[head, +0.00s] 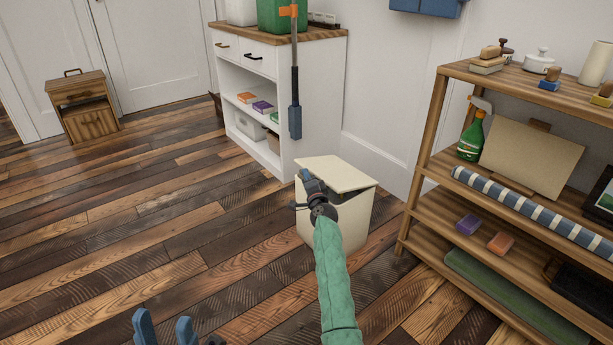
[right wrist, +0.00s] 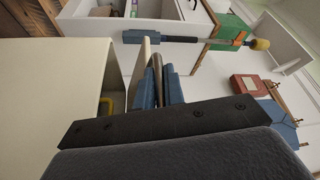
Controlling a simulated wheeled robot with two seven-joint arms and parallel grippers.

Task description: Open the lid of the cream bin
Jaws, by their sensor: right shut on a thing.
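The cream bin (head: 352,222) stands on the floor in front of the white cabinet. Its lid (head: 335,174) is slightly raised and tilted, with a dark wedge-shaped gap under its right side. My right gripper (head: 312,186) is at the lid's left front edge, shut on the lid. In the right wrist view its blue fingers (right wrist: 160,92) close around a thin bar-like part. The cream bin's pale surface (right wrist: 55,95) fills the left there, and something yellow shows in the gap beside it. My left gripper (head: 165,330) is open and empty at the bottom edge, away from the bin.
A wooden shelf (head: 435,165) with several items stands right of the bin. The white cabinet (head: 318,95) is behind it, with a blue-ended pole (head: 295,118) in front. A small wooden nightstand (head: 86,108) stands far left. The plank floor on the left is clear.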

